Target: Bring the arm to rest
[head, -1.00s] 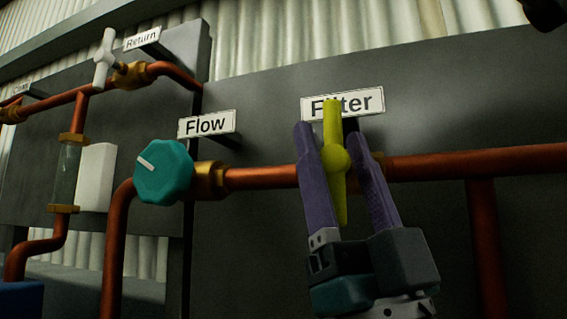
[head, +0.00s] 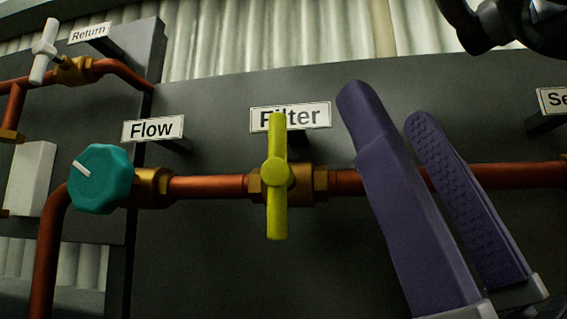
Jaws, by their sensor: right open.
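My right gripper (head: 388,108) is in the head view, right of centre, with two purple fingers apart and nothing between them. It is close to the camera and covers part of the copper pipe. The yellow Filter valve handle (head: 277,205) is upright, left of the gripper and clear of its fingers. My left gripper is not in view.
The copper pipe (head: 207,187) runs across a dark panel (head: 215,260). A teal Flow knob (head: 100,179) is at the left, and a white Return handle (head: 44,50) at upper left. A partly cut-off label (head: 555,100) is at the right edge. Dark machinery (head: 500,25) shows at upper right.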

